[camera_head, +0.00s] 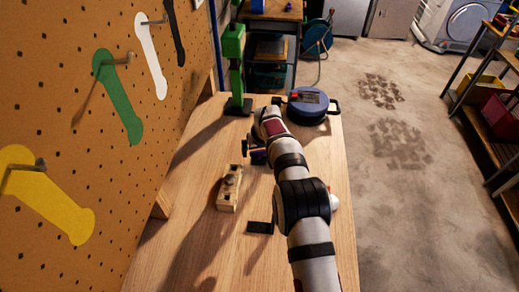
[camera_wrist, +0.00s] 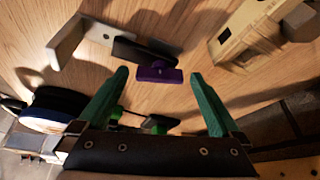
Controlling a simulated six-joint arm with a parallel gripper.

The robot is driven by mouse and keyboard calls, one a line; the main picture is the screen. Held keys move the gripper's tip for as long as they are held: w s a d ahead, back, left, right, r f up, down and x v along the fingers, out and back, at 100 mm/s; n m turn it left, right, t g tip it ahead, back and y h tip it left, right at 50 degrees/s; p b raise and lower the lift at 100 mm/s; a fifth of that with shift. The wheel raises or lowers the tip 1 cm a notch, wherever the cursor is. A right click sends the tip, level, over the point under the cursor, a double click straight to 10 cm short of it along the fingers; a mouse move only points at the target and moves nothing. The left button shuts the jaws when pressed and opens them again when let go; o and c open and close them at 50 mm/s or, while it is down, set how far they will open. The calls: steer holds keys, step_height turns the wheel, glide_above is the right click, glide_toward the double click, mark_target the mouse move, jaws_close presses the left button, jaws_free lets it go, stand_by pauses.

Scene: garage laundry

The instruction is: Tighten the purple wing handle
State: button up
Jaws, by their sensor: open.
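The purple wing handle (camera_wrist: 160,75) shows in the wrist view as a short bar beside a black part (camera_wrist: 145,50), with a pale metal bracket (camera_wrist: 92,33) behind it. My gripper (camera_wrist: 160,77) has two green fingers spread wide, one on each side of the handle in the picture. I see a gap between each finger and the handle; their difference in height is unclear. In the head view a small purple patch of the handle (camera_head: 258,158) shows beside my arm, which hides most of that spot.
A wooden block with a metal piece (camera_head: 229,190) and a black flat piece (camera_head: 260,228) lie on the workbench (camera_head: 215,150). A green stand (camera_head: 235,70) and a blue round device (camera_head: 308,107) stand at the far end. A pegboard (camera_head: 60,110) borders the left.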

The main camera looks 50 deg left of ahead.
steer(key=c, duration=1.3)
steer(key=shift+m, duration=0.3)
steer(key=shift+s+a+r+m+t+h, duration=0.1)
steer(key=shift+m+t+h, duration=0.3)
steer(key=shift+m, duration=0.9)
steer(key=shift+s+a+m+t+h, duration=0.1)
steer(key=shift+m+t+h, duration=0.3)
steer(key=shift+m, duration=0.9)
steer(key=shift+w, duration=0.1)
steer(key=o, duration=1.3)
steer(key=shift+r, duration=0.1)
